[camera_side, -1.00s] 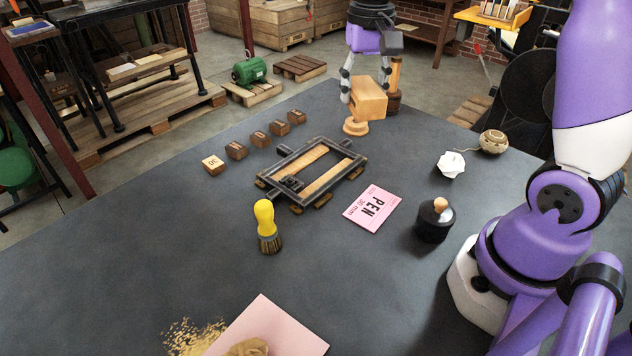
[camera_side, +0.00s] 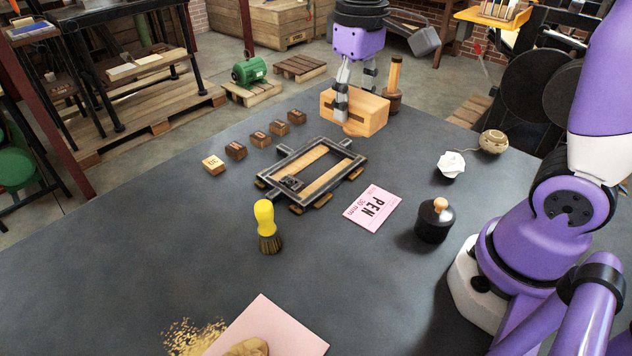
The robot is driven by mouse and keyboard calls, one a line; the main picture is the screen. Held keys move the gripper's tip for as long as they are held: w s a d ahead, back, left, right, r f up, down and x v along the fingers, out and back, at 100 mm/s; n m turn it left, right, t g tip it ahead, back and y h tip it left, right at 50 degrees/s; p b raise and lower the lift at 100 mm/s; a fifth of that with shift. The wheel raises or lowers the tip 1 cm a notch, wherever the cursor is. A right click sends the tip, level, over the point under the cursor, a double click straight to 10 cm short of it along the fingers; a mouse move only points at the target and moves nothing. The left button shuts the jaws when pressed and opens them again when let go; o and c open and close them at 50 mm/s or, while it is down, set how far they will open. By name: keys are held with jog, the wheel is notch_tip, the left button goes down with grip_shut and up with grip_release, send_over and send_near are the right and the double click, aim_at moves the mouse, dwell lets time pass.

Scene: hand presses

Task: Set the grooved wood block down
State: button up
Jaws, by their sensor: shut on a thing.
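The grooved wood block (camera_side: 367,112) is a light wooden block at the far end of the dark table, seen with its long side towards the camera. My gripper (camera_side: 352,103) points down with its fingers on either side of the block and is shut on it. The block is low, at or just above the table; I cannot tell whether its underside touches. A round wooden disc (camera_side: 355,130) shows in front of its lower edge. The far side of the block is hidden.
A wooden-handled tool (camera_side: 394,85) stands right behind the block. The metal frame (camera_side: 312,172) lies in front, with several small letter blocks (camera_side: 236,150) to its left.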

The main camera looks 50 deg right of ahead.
jog(key=s+a+f+n, duration=0.4)
jog(key=s+a+n, duration=0.1)
jog(key=a+n, duration=0.45)
jog(key=n, duration=0.8)
send_over(349, 309)
notch_tip(349, 309, down, 4)
jog(key=shift+n, duration=0.25)
notch_tip(349, 309, down, 8)
jog(key=shift+f, duration=0.2)
jog(key=shift+f, duration=0.2)
jog(key=o, duration=1.2)
jog(key=shift+r, duration=0.15)
